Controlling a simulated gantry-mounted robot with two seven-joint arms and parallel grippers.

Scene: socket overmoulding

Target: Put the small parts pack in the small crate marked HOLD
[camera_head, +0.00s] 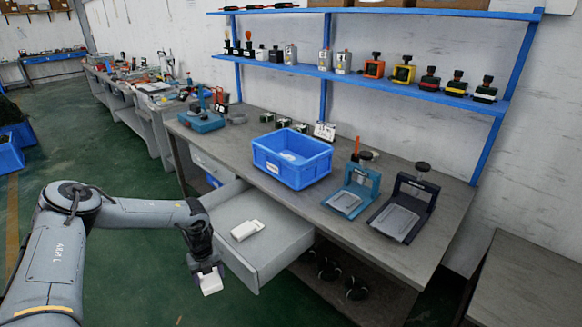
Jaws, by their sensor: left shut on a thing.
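My left gripper (208,272) hangs in front of the open drawer and is shut on a small white pack (211,285), apart from the bench. I cannot read any print on this pack. A blue crate (311,171) stands on the bench top, up and to the right of the gripper. It has a white label on its front, too small to read, and something pale lies inside. My right gripper is not in view.
The open grey drawer (270,252) juts out from the bench (400,255) and holds a white box (247,230). Two press-like fixtures, one teal (350,197) and one dark (402,215), stand right of the crate. A blue shelf (400,78) with several small tools hangs above.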

